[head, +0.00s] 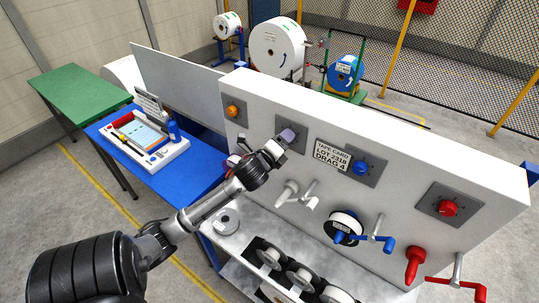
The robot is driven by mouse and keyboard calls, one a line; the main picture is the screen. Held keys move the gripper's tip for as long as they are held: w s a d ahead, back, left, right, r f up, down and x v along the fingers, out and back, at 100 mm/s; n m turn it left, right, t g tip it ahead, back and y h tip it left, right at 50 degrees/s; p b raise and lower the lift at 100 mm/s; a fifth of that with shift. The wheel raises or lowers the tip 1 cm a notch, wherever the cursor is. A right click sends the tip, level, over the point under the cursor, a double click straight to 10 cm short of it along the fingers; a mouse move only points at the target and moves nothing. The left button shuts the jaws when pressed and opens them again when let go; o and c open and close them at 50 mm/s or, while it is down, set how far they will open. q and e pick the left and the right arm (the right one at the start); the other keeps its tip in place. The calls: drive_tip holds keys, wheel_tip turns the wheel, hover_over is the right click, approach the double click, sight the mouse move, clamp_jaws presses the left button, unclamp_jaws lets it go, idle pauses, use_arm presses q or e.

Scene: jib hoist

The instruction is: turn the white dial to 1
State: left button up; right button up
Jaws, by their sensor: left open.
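The white dial (288,134) sits on a grey plate on the upper part of the light grey panel (420,168), between the orange dial and the tape card. It looks pale lavender. My left gripper (280,146) is open, with its fingertips right at the dial's lower left side. I cannot tell whether the fingers touch the dial or straddle it. The dial's number marks and pointer are too small to read. My right gripper is not in view.
Orange (232,110), blue (360,168) and red (448,207) dials share the panel. A tape card (332,154) is beside the blue one. White, blue and red cranks (415,262) stick out below. A blue table (182,182) with a tray stands left.

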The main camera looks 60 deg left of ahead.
use_arm(q)
drive_tip(key=b+v, duration=0.2)
drive_tip(key=v, duration=1)
drive_tip(key=shift+s+d+f, duration=0.1)
drive_tip(key=s+d+f+n+g+h, duration=0.1)
drive_tip(key=s+d+f+n+g, duration=0.1)
drive_tip(key=f+n+g, duration=0.35)
drive_tip(key=s+d+f+n+g+h, duration=0.1)
drive_tip(key=s+d+f+n+g, duration=0.15)
drive_tip(key=f+n, duration=0.6)
drive_tip(key=s+d+f+g+h+p, duration=0.1)
drive_tip(key=s+d+h+p, duration=0.1)
drive_tip(key=d, duration=0.5)
drive_tip(key=s+d+f+g+h+p, duration=0.1)
drive_tip(key=s+d, duration=0.3)
drive_tip(key=d, duration=0.4)
drive_tip(key=s+d+n+g+h+p, duration=0.1)
drive_tip(key=s+d+h+p, duration=0.2)
drive_tip(key=d, duration=0.4)
drive_tip(key=shift+s+d+f+h, duration=0.25)
drive_tip(key=shift+s+f+h, duration=0.1)
drive_tip(key=shift+f+h, duration=0.05)
